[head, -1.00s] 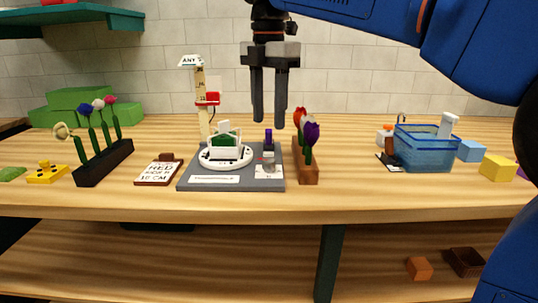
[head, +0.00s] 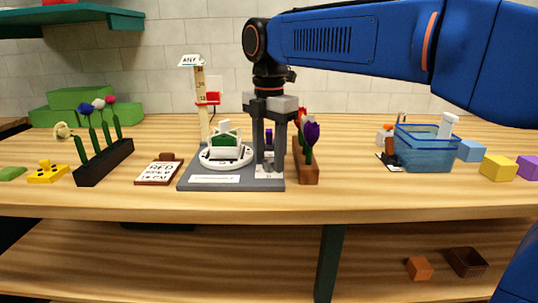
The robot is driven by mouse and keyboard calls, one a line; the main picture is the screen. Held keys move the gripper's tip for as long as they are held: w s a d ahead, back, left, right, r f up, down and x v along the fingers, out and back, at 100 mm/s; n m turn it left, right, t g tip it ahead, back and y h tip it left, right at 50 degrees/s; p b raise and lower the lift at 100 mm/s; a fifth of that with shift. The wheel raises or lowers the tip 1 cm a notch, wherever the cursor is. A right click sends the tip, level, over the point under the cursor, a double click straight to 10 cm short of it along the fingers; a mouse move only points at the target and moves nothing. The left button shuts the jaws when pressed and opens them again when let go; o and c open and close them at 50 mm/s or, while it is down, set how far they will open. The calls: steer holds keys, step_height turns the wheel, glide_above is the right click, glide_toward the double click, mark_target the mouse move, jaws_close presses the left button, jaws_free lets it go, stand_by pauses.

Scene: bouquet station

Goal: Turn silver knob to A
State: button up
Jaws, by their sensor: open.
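My gripper (head: 269,160) points straight down over the right part of the grey base plate (head: 230,182). Its two fingers are apart. The silver knob (head: 268,157) stands on a white label plate (head: 268,173) at the plate's right side, and it shows only in part between the fingers. I cannot tell whether the fingers touch it. The knob's pointer and the letters around it are too small and covered to read. A round white dial-like stand (head: 226,160) with a green and white piece sits left of my gripper on the same plate.
A brown flower rack (head: 306,172) with red and purple tulips stands close to the right of my gripper. A tall measuring post (head: 201,100) rises behind the plate. A sign card (head: 158,172) and black flower rack (head: 104,162) are left. A blue basket (head: 424,150) is right.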

steer(key=c, duration=1)
steer(key=shift+c, duration=0.2)
